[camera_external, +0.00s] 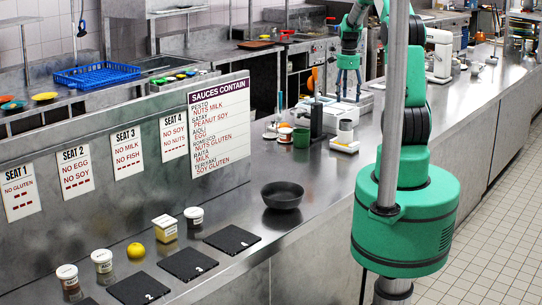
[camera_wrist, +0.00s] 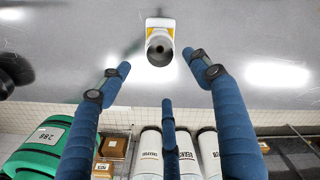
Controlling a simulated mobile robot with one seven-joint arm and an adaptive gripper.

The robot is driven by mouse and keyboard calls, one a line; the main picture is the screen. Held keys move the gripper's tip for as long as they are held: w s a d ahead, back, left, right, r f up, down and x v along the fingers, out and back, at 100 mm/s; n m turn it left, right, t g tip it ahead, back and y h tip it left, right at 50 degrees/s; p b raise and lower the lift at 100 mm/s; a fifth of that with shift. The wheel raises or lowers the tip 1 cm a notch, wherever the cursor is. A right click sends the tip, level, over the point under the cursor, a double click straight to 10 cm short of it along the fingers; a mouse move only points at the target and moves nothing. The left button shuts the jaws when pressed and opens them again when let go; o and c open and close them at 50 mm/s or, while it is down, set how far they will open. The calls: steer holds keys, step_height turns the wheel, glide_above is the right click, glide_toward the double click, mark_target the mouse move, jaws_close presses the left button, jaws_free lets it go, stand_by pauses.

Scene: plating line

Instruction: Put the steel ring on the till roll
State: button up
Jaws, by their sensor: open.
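My gripper (camera_external: 347,88) hangs over the back part of the counter in the external view. In the wrist view its blue fingers (camera_wrist: 158,72) are spread wide with nothing between them. Ahead of the fingertips a grey hollow cylinder (camera_wrist: 160,46) with a dark opening stands on a white and yellow base (camera_wrist: 160,22). In the external view a grey cylinder (camera_external: 345,131) stands on a low white block (camera_external: 344,147), below and apart from my gripper; it looks like the same pair. I cannot tell for sure which thing is the steel ring or the till roll.
Small cups, a green mug (camera_external: 301,138) and a dark upright block (camera_external: 316,121) stand left of the grey cylinder. A dark bowl (camera_external: 282,195), black mats (camera_external: 232,239) and lidded tubs (camera_external: 194,215) lie nearer. The counter right of the bowl is clear.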

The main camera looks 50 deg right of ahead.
steer(key=s+a+r+n+t+h, duration=0.1)
steer(key=a+r+n, duration=0.5)
steer(key=a+r, duration=0.65)
steer(key=s+a+r+n+t, duration=0.1)
steer(key=a+r+n, duration=0.65)
steer(key=a, duration=0.85)
steer(key=s+a+r+n+t, duration=0.1)
steer(key=s+a+r+n, duration=0.1)
steer(key=s+a+n, duration=0.4)
steer(key=s+a+r+n+t+y, duration=0.1)
steer(key=s+a+n, duration=0.6)
steer(key=s+a, duration=0.8)
step_height(320, 180, up, 2)
steer(key=shift+s+a+r+t, duration=0.15)
steer(key=shift+s+a+t, duration=0.2)
steer(key=shift+a+t, duration=0.35)
steer(key=shift+d+n, duration=0.15)
steer(key=shift+n, duration=0.1)
step_height(320, 180, down, 10)
steer(key=b, duration=1)
steer(key=shift+f, duration=0.2)
